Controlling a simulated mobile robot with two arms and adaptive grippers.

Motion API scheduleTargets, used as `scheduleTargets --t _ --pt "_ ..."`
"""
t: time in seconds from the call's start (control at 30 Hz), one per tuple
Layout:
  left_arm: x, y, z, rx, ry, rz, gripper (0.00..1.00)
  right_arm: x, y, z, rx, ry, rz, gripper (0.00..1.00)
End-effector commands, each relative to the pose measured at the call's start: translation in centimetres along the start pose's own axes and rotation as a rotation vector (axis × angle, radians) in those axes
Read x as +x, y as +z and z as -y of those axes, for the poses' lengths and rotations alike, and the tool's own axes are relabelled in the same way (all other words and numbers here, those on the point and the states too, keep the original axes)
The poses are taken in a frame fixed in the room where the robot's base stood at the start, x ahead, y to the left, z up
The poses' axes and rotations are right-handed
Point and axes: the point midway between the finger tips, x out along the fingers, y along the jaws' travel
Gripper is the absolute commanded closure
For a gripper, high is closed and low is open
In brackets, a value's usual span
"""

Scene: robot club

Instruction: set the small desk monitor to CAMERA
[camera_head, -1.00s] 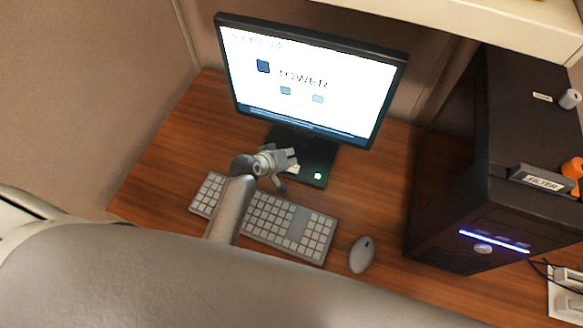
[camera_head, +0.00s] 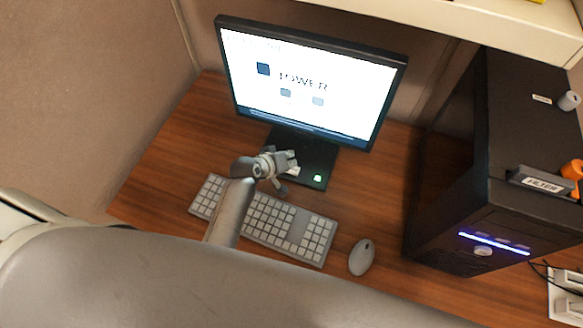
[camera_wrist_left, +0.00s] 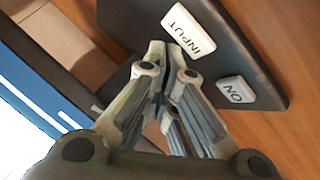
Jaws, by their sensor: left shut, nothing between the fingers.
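The desk monitor (camera_head: 308,85) stands at the back of the desk, its white screen lit and showing the word TOWER with a few small squares. Its dark base (camera_head: 318,160) carries a small lit button at the front right. In the left wrist view the base (camera_wrist_left: 235,60) has a white INPUT button (camera_wrist_left: 188,32) and a white ON button (camera_wrist_left: 236,90). My left gripper (camera_head: 289,160) is over the base; in the wrist view its shut, empty fingertips (camera_wrist_left: 162,50) are close beside the INPUT button. I cannot tell whether they touch it. My right gripper is not in view.
A white keyboard (camera_head: 305,232) lies below my left gripper, and a grey mouse (camera_head: 361,257) is to its right. A black computer tower (camera_head: 500,150) with a FILTER label stands at the right. Bare wooden desk (camera_head: 165,150) lies left of the monitor.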

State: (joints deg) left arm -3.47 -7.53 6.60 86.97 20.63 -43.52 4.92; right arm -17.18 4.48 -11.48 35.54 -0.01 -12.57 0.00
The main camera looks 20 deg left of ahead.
Motion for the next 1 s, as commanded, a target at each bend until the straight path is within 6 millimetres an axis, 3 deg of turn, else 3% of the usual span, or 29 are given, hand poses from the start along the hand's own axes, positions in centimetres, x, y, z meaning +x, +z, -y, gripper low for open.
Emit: scheduleTargets --t 1.0 --pt "0.69 0.51 0.49 0.000 0.000 0.000 1.00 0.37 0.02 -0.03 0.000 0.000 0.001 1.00"
